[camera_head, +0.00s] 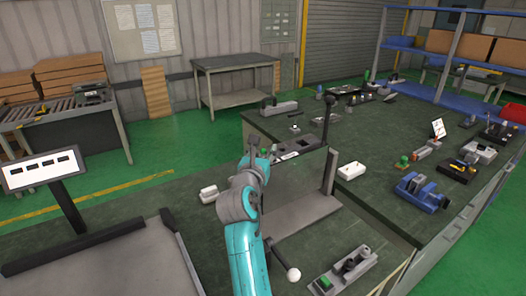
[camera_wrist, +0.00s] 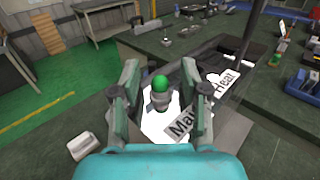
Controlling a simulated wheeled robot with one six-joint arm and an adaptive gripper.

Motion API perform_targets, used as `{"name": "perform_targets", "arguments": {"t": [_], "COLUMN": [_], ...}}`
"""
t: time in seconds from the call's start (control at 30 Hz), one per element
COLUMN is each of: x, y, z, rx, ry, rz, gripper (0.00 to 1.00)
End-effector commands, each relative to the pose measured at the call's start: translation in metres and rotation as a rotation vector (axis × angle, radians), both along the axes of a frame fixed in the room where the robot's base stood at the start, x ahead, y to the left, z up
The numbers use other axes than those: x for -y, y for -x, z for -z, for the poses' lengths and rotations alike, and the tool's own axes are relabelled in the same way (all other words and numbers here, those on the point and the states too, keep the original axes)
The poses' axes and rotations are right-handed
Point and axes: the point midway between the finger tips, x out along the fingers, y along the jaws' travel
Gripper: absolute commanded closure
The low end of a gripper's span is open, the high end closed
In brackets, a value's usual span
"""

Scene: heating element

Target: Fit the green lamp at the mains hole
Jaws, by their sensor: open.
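The green lamp (camera_wrist: 160,86), a green cap on a grey body, stands roughly upright between the fingers of my gripper (camera_wrist: 162,90) in the wrist view. The fingers are apart, with a gap on each side of the lamp. Below it is a white label plate (camera_wrist: 150,126) reading "Mai…", partly covered by the right finger. A second label (camera_wrist: 228,82) reads "Heat". The hole under the lamp is hidden, so I cannot tell how deep the lamp sits. In the head view my gripper (camera_head: 256,145) is over the panel's left end, and the panel's label (camera_head: 289,156) shows beside it.
A tall dark post (camera_head: 329,115) rises right of the panel. White blocks lie left (camera_head: 208,193) and right (camera_head: 351,170) of my arm. A blue vice (camera_head: 422,190) and several small fixtures stand on the right bench. A grey box (camera_head: 345,270) is at the front.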

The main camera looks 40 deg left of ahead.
Motion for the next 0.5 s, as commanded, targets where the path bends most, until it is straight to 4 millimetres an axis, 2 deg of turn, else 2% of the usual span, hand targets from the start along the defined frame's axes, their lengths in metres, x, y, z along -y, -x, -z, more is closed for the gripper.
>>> {"name": "perform_targets", "arguments": {"t": [0.13, 0.27, 0.5], "x": [0.001, 0.007, 0.025], "y": [0.004, 0.019, 0.063], "z": [0.0, 0.001, 0.0], "rx": [0.0, 0.0, 0.001], "ry": [0.0, -0.001, 0.0], "rz": [-0.001, -0.001, -0.002], "gripper": [0.55, 0.55, 0.55]}}
